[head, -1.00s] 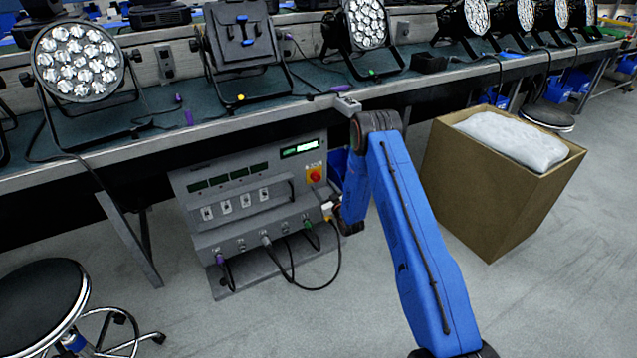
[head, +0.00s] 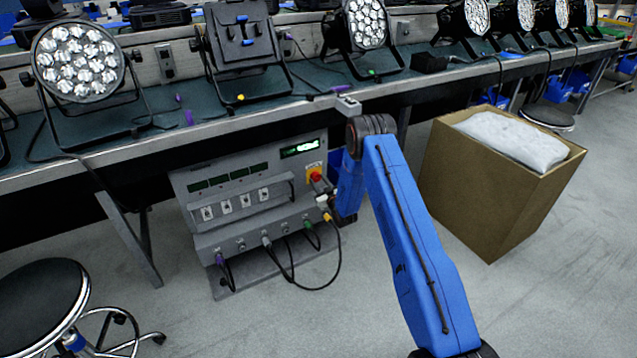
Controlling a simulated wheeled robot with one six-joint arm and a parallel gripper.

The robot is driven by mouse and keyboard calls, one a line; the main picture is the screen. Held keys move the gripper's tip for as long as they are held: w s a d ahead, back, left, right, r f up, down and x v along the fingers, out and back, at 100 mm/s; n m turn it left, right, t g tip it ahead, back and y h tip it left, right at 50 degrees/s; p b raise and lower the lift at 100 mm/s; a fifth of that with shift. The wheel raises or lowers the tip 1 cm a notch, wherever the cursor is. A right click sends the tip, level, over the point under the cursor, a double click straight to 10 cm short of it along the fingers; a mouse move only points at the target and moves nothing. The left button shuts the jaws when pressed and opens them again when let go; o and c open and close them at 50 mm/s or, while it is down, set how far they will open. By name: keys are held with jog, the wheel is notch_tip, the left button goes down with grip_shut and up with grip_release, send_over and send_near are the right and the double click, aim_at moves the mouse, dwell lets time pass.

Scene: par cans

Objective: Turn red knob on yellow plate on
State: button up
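The red knob (head: 315,174) sits on a small yellow plate (head: 308,169) at the upper right of the grey control panel's front. The panel (head: 222,240) stands under the bench. My gripper (head: 319,182), small and dark, is at the knob's lower right side and covers part of the knob and plate. It appears at or very close to the knob; I cannot tell whether it touches it. Its fingers are too small to show whether they are open or shut. The knob's turn position cannot be read.
Cables with coloured plugs hang from the panel's lower front. A lit green display (head: 300,148) is above the knob. A cardboard box (head: 470,190) stands to the right, a black stool (head: 40,300) at the lower left. The bench edge (head: 200,130) overhangs the panel.

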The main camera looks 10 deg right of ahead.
jog(key=shift+m, duration=0.3)
jog(key=m, duration=0.3)
jog(key=shift+m, duration=0.3)
jog(key=m, duration=0.4)
jog(key=shift+r+g, duration=0.1)
jog(key=shift+g, duration=0.2)
jog(key=m, duration=0.4)
jog(key=shift+m, duration=0.3)
jog(key=m+y, duration=0.1)
jog(key=m, duration=0.3)
jog(key=shift+r, duration=0.1)
jog(key=shift+m, duration=0.3)
jog(key=o, duration=1.1)
jog(key=shift+c, duration=0.2)
jog(key=shift+s, duration=0.15)
jog(key=v, duration=1.7)
jog(key=shift+r, duration=0.3)
